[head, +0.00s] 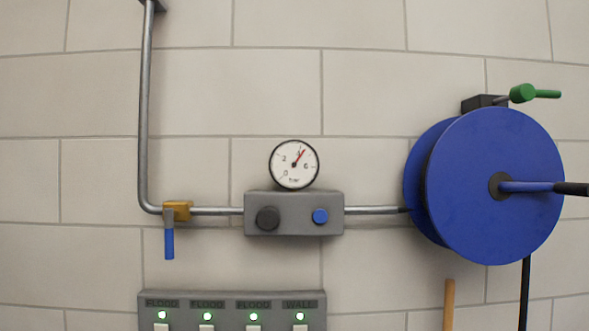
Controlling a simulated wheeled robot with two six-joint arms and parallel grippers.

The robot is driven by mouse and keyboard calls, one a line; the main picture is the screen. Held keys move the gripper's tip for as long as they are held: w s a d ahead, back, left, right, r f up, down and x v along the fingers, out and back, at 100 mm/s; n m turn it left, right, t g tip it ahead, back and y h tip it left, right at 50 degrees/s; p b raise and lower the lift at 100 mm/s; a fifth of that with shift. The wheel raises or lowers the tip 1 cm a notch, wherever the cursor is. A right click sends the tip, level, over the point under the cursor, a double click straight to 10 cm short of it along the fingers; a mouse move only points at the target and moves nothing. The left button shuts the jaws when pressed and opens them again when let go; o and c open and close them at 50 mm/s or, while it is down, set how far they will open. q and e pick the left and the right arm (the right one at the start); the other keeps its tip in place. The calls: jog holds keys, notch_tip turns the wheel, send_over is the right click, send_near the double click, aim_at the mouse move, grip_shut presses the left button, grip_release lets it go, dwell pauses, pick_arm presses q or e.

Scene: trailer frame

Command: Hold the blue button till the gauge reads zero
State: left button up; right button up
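The blue button (320,216) is on the right side of the front of a grey box (293,225) on the wall. A round white gauge (294,164) sits on top of this box. Its red needle points up and slightly right, near the 4 mark, between 2 and 6, well away from 0. A black round knob (268,218) is on the box's left side. Nothing touches the blue button. Neither of my grippers shows in the head view.
A pipe (145,110) with a blue-handled valve (169,242) leads into the box from the left. A large blue hose reel (495,185) and a green-handled valve (523,93) are at the right. Below is a switch panel (232,297) with lit green lamps.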

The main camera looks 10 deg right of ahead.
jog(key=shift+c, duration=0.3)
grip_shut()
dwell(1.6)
